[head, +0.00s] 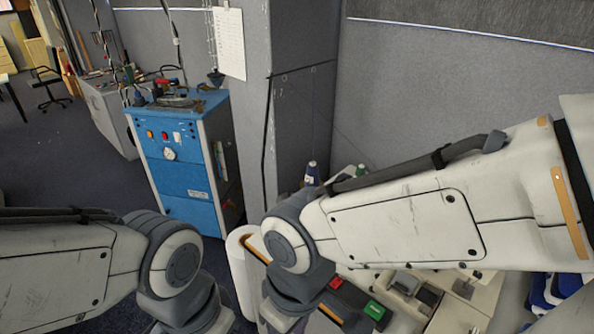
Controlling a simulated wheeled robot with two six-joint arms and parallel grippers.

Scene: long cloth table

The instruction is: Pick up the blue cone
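I see no blue cone that I can make out in the head view. My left arm comes in from the left edge and my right arm from the right edge. Both bend downward near the bottom of the picture, and both grippers are outside the frame. The long cloth table does not show either.
A blue cabinet (180,150) with knobs and a gauge stands at the left of centre. A grey partition wall (430,90) fills the right. Behind my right arm is a small dark bottle (311,174). Dark floor (70,160) lies open at the left.

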